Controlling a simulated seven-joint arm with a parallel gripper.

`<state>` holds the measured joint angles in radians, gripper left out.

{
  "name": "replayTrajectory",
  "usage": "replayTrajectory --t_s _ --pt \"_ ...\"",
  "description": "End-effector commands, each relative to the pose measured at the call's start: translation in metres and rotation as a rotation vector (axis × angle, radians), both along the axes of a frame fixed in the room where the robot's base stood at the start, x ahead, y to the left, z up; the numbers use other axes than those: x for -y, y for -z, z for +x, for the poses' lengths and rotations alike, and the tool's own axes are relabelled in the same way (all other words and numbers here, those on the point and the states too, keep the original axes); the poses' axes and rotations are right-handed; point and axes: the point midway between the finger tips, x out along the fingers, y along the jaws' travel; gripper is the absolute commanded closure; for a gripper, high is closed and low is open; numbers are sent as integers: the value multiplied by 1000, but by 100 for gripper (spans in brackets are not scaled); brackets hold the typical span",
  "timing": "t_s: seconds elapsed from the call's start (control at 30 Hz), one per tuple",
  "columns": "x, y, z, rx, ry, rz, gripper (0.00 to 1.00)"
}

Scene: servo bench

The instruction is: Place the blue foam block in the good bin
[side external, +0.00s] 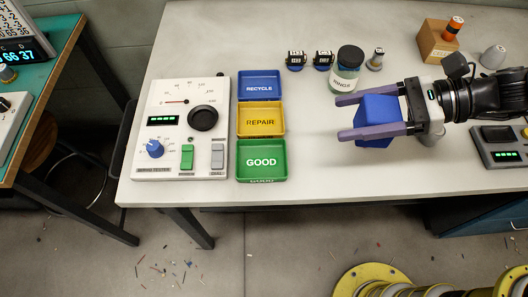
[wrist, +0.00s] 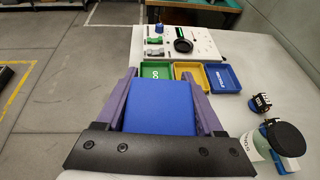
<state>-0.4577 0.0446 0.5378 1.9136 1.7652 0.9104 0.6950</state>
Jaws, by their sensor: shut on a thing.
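The blue foam block (side external: 379,116) is between the two purple fingers of my gripper (side external: 350,117). My gripper is shut on it and holds it over the bench, to the right of the bins. In the wrist view the block (wrist: 160,107) fills the space between the fingers (wrist: 163,90). The green good bin (side external: 262,174) is the front one of three bins and looks empty. In the wrist view the good bin (wrist: 154,72) lies just beyond the block, partly hidden by it.
The yellow repair bin (side external: 261,105) and blue recycle bin (side external: 261,92) stand behind the good bin. A servo tester (side external: 215,130) is left of the bins. A jar (side external: 346,72) and two small servos (side external: 296,61) stand behind my gripper. The bench between block and bins is clear.

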Motion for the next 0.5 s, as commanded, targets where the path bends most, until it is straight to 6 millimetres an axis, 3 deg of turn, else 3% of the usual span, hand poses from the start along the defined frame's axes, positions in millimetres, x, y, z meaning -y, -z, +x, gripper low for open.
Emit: replayTrajectory --t_s 0.1,0.3,0.5 --pt "-30 -3 -19 -2 -18 5 85" --pt "-60 -7 -51 -4 -81 17 85" --pt "-79 0 -53 -4 -107 16 85"
